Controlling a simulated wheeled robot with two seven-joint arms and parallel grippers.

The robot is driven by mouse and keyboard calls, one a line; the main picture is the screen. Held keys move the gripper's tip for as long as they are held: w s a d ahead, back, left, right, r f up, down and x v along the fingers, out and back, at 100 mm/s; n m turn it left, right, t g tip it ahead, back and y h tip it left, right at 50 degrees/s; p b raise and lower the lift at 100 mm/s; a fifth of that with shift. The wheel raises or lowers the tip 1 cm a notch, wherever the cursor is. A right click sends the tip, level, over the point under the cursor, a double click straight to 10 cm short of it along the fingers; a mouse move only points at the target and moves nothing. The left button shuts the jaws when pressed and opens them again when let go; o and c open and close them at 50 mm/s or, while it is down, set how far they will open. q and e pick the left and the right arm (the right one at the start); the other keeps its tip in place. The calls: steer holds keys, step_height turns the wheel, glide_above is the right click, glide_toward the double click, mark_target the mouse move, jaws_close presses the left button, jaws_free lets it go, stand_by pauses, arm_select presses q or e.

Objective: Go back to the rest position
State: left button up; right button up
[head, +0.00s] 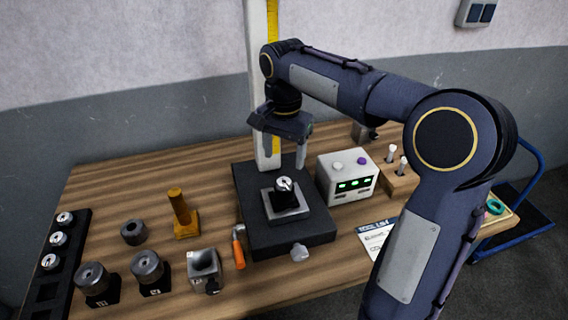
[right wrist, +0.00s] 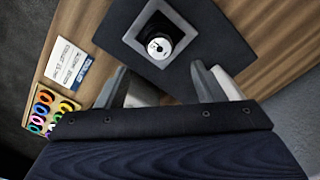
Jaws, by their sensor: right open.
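My right gripper (head: 285,160) is in the upper middle of the head view, at the end of my dark blue right arm, which reaches in from the right. Its two fingers point down and stand apart with nothing between them. It hangs above the black base plate (head: 252,188), at the back, behind a small dark part with a silver top (head: 285,186) in a square holder. The right wrist view shows the open fingers (right wrist: 165,75) with that part (right wrist: 159,46) beyond them, not held. My left gripper is in neither view.
A grey box with green lights (head: 348,180) stands right of the plate, beside a wooden block (head: 399,182) with pins. A pale post (head: 256,80) rises close behind the gripper.

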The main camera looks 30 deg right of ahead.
steer(key=shift+r, duration=0.2)
stand_by(0.4)
steer(key=shift+s, duration=0.35)
steer(key=s+a+f+n+t+y, duration=0.1)
steer(key=s+a+f+n+t, duration=0.1)
steer(key=s, duration=0.5)
steer(key=s+a+f+n+t+y, duration=0.1)
steer(key=s+a+f+n, duration=0.2)
steer(key=s, duration=0.4)
steer(key=s+a+f+n+t+y, duration=0.1)
steer(key=s+a+f+n+t, duration=0.1)
steer(key=s+n, duration=0.3)
steer(key=shift+s+a+f+t+y, duration=0.15)
steer(key=shift+s+f+t+y, duration=0.2)
steer(key=shift+s, duration=0.9)
